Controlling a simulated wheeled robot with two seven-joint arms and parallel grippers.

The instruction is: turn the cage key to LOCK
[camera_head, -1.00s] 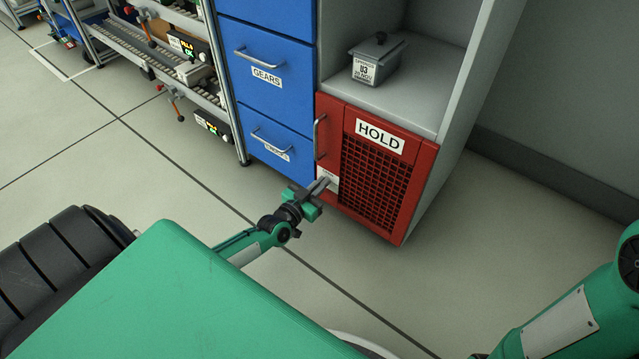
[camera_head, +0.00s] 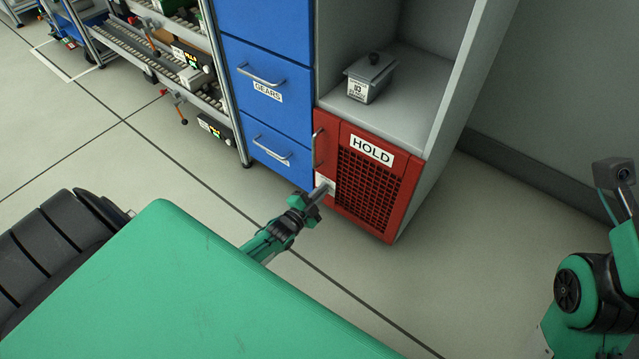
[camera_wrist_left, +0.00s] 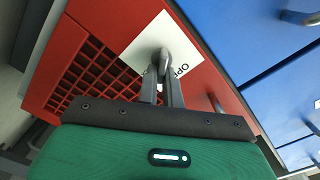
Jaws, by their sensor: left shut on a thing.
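The red HOLD cage door (camera_head: 372,150) has a mesh panel and a vertical handle at its left side. A white label plate (camera_head: 325,184) sits low on its left edge. In the left wrist view the plate (camera_wrist_left: 140,52) shows part of a word beginning "OP". My left gripper (camera_head: 324,188) reaches the plate. Its two fingers are shut on the grey cage key (camera_wrist_left: 163,56) in front of the plate. The fingers hide most of the key, so I cannot tell its exact angle. My right arm shows at the right edge of the head view; its fingers are not clear.
Blue drawers (camera_head: 268,92), one labelled GEARS, stand left of the cage. A grey lidded bin (camera_head: 371,78) sits on the shelf above it. A roller rack (camera_head: 150,60) stands at the far left. The floor in front is clear.

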